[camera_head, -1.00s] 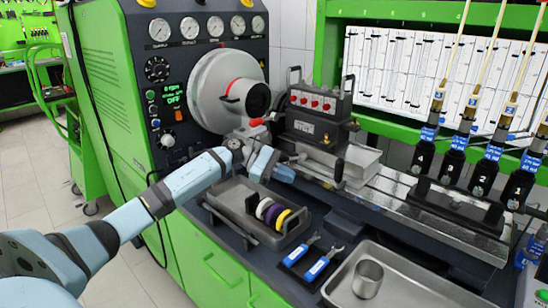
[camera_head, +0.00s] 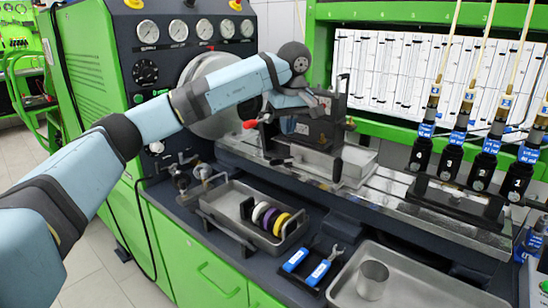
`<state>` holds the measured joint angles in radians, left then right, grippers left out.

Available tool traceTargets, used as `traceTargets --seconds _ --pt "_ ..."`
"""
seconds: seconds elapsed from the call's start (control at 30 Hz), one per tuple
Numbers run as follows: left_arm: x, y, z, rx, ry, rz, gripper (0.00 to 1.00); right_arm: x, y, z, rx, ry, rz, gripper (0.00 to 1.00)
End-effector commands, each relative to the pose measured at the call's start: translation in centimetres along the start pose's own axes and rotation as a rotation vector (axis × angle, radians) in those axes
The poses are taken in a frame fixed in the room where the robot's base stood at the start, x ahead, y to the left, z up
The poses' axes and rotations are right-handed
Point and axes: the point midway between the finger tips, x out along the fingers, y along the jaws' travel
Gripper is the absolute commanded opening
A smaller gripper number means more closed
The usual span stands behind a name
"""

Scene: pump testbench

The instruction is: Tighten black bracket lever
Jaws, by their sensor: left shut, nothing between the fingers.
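My left arm crosses the view from the left, and my left gripper (camera_head: 322,104) is at the upper front of the dark pump block (camera_head: 326,130), partly covering it. The gripper looks shut with nothing held; I cannot tell whether it touches the block. My right gripper is not in view.
A metal tray (camera_head: 215,211) with coloured rings stands in front. Blue-handled tools (camera_head: 318,273) and a tray with a metal cup (camera_head: 372,280) are on the right. Black injectors (camera_head: 451,158) stand on the rail. My arm hides part of the grey flywheel (camera_head: 205,70).

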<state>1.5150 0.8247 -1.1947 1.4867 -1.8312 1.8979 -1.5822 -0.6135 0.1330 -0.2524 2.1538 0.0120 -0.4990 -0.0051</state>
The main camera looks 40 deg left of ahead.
Motion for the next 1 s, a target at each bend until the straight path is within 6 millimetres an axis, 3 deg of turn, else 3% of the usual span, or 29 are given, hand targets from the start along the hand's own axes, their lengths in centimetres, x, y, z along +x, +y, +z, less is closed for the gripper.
traceTargets --seconds 0.17,0.63,0.8,1.0 --pt "0.9 -0.1 -0.2 -0.003 0.018 -0.012 0.00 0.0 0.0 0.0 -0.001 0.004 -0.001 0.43" --pt "10.3 -0.2 -0.2 -0.002 0.013 -0.011 0.00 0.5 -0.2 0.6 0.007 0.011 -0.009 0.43" --pt "11.4 -0.2 -2.5 -0.005 0.014 -0.009 0.00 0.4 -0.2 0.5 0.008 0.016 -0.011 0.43" --pt "12.0 -0.2 -3.5 -0.003 0.015 -0.007 0.00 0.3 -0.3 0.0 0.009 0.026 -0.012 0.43"
